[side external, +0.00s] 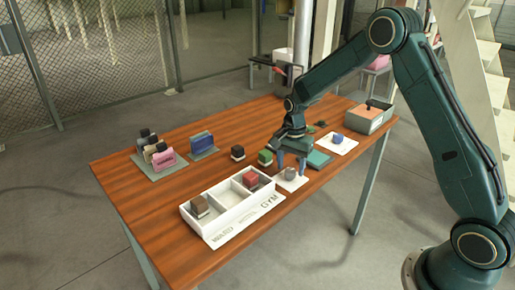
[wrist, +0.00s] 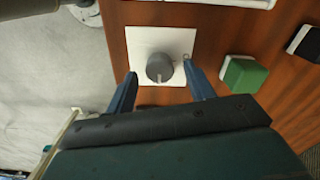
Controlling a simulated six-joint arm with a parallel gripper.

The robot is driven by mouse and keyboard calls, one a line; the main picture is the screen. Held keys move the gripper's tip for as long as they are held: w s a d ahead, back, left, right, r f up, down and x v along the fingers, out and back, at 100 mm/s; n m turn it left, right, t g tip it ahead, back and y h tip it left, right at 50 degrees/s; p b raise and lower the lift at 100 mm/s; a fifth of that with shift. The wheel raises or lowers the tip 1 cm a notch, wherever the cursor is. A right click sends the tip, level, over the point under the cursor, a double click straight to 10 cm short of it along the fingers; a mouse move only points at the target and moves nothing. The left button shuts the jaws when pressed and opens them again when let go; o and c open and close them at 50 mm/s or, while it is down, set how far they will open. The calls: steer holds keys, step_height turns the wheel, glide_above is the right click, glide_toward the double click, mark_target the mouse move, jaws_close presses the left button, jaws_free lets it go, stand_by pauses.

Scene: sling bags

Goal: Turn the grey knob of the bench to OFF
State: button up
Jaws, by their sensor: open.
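The grey knob (wrist: 159,66) is a round cap on a square white plate (wrist: 144,38) on the wooden bench (wrist: 245,38). A pale line on the knob points toward the bottom of the wrist view. A small mark shows at the plate's right side, too small to read. My gripper (wrist: 160,81) is open, with one blue finger on either side of the knob and a gap on both sides. In the side view my gripper (side external: 291,167) is low over the plate, and the knob (side external: 291,174) shows at its fingertips.
A white compartment tray (side external: 229,230) holding a brown and a red bag stands left of the knob. Green (side external: 265,157) and black (side external: 238,152) bags sit nearby. A blue object (side external: 337,139) on a white plate and a grey box (side external: 370,118) lie to the right.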

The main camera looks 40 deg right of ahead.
steer(key=shift+f, duration=0.7)
steer(key=c, duration=1)
steer(key=shift+o, duration=0.2)
